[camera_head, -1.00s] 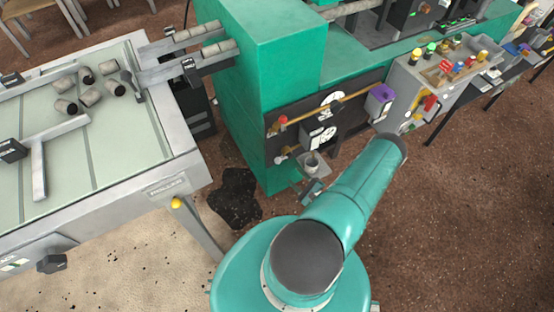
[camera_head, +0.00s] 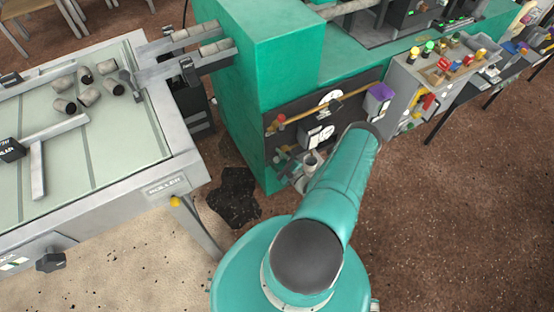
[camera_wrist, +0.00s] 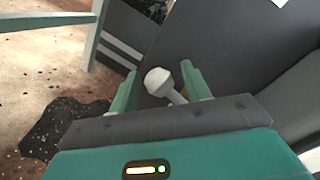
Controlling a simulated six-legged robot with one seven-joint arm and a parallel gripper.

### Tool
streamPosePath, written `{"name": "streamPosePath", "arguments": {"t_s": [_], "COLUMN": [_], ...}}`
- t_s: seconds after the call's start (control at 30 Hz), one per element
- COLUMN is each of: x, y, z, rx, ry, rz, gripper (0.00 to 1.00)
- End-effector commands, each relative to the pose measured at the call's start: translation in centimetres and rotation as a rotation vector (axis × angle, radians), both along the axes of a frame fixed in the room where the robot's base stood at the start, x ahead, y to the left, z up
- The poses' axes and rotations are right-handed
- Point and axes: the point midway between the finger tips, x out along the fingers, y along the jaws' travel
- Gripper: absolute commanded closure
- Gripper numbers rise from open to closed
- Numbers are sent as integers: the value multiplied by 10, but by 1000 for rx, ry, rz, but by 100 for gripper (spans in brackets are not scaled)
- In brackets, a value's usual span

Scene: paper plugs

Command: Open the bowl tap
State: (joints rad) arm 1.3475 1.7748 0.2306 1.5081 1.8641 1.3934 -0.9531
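In the head view a small tap (camera_head: 281,157) sits low on the dark front panel of the green machine, beside a small grey bowl (camera_head: 312,160). My gripper (camera_wrist: 159,76) shows in the wrist view with its two green fingers apart. A pale rounded knob (camera_wrist: 158,81) on a short stem stands between the fingers, with a gap on each side. It looks like the tap's handle, but I cannot tell for sure. In the head view my gripper is mostly hidden behind my arm, close below the bowl and tap.
A brass pipe with a red-topped valve (camera_head: 281,118) runs above the tap to a purple box (camera_head: 378,97). The roller table (camera_head: 120,150) stands at the left. A dark stain (camera_head: 234,197) marks the floor. Brown floor at the right is clear.

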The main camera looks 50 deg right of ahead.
Motion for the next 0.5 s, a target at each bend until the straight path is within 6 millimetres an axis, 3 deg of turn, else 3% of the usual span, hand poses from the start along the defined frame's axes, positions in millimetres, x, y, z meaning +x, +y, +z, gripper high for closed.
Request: {"name": "streamPosePath", "arguments": {"t_s": [0.03, 0.23, 0.5], "x": [0, 0, 0], "y": [0, 0, 1], "z": [0, 0, -4], "rx": [0, 0, -63], "ry": [0, 0, 22], "rz": [0, 0, -1], "gripper": [62, 100, 100]}}
